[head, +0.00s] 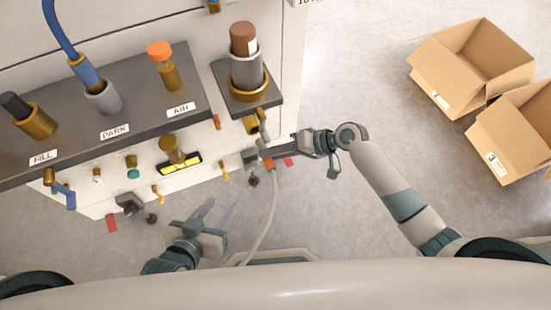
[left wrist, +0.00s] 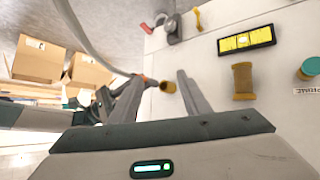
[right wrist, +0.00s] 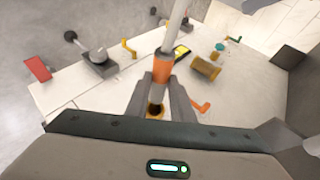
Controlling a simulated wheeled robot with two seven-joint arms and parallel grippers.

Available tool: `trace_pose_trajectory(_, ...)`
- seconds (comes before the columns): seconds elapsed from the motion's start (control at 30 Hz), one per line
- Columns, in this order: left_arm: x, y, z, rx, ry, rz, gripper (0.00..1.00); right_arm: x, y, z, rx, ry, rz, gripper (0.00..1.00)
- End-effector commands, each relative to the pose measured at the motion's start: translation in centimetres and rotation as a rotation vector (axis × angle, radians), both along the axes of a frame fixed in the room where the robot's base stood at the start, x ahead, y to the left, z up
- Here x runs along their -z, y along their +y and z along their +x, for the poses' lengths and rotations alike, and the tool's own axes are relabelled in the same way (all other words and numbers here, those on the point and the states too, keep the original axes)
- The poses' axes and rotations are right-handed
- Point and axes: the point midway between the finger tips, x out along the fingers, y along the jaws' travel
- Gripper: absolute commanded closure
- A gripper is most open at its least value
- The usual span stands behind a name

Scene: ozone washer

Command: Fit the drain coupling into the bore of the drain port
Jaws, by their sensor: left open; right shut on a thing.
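The drain coupling is a grey hose end with an orange collar (right wrist: 162,68). My right gripper (head: 264,156) is shut on it, and the grey hose (head: 268,215) hangs down from it. In the right wrist view the coupling's grey tip points at a brass ring with a dark bore (right wrist: 155,110), which looks like the drain port. The tip seems at or just short of the bore; I cannot tell whether it is inside. In the left wrist view the brass port (left wrist: 167,87) stands out from the white panel. My left gripper (head: 216,216) is open and empty, apart from the panel.
The grey shelf (head: 140,105) carries FILL, PARK and AIR fittings. A small bracket (head: 262,107) with a brown-capped cylinder (head: 244,65) stands above my right gripper. Open cardboard boxes (head: 470,65) stand right.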

Motion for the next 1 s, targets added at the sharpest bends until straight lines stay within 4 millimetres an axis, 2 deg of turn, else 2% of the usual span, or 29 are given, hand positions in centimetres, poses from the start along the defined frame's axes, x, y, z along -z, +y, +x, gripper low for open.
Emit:
trace_pose_trajectory(0.2,-0.9,-0.6,0.9,0.001,-0.071,-0.019,0.57,0.0,0.6,1.5,0.000,-0.001,0.002,1.00)
trace_pose_trajectory(0.4,-1.5,-0.8,1.2,0.000,-0.106,-0.027,0.57,0.0,0.8,2.2,-0.001,-0.001,0.002,1.00)
trace_pose_trajectory(1.0,-1.7,-0.8,1.4,0.000,-0.115,-0.029,0.57,-0.1,0.8,2.3,-0.001,-0.001,0.001,1.00)
